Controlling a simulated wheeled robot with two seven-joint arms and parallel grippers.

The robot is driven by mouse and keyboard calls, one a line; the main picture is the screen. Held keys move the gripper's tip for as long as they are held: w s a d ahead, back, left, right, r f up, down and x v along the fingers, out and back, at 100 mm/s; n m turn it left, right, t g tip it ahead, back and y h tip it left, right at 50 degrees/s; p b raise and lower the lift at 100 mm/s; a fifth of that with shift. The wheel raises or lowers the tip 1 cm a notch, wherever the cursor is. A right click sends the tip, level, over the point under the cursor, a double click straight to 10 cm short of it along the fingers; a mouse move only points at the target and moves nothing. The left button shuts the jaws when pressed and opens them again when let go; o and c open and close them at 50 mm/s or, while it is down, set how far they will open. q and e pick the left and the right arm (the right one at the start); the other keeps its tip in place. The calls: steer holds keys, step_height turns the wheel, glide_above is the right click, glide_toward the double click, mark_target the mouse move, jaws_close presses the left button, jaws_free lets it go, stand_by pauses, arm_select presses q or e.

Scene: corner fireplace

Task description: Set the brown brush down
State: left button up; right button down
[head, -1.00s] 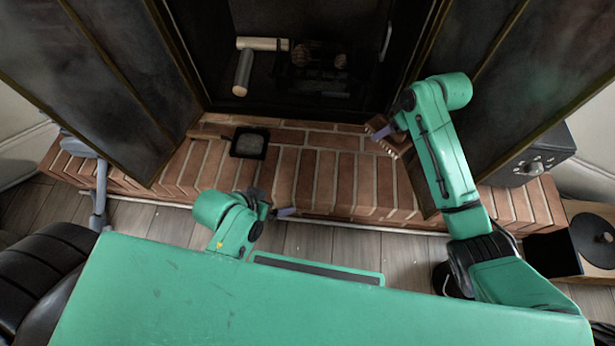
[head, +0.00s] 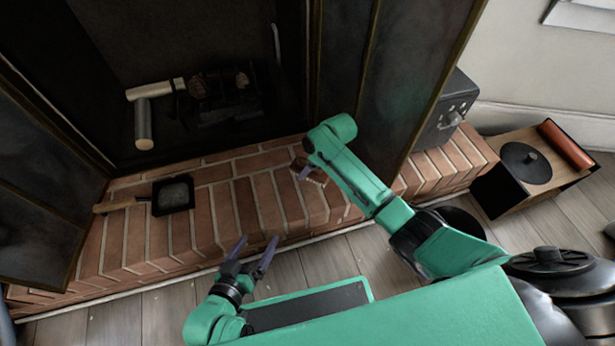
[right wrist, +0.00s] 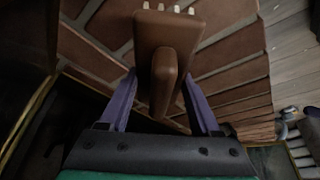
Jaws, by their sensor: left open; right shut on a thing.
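The brown brush (right wrist: 172,38) is in the right wrist view, its block with pale bristle tufts at the top and its handle running down between the purple fingers. My right gripper (right wrist: 160,88) is shut on that handle. In the head view the brush (head: 318,175) is over the brick hearth, beside the right fireplace panel, partly hidden by my right gripper (head: 306,172). I cannot tell whether it touches the bricks.
A dustpan (head: 174,195) with a wooden handle lies on the hearth (head: 245,205) at the left. Logs (head: 145,120) lie in the firebox. A dark metal box (head: 447,108) stands at the hearth's right. A wooden box (head: 535,175) stands further right. Bricks between dustpan and brush are clear.

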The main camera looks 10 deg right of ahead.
step_height(320, 180, down, 4)
steer(key=shift+r+b, duration=0.2)
steer(key=shift+b, duration=0.55)
steer(key=shift+r, duration=0.15)
steer(key=shift+c, duration=0.5)
jaws_free()
arm_select(q)
step_height(320, 180, down, 2)
steer(key=shift+f+t, duration=0.1)
steer(key=shift+t, duration=0.2)
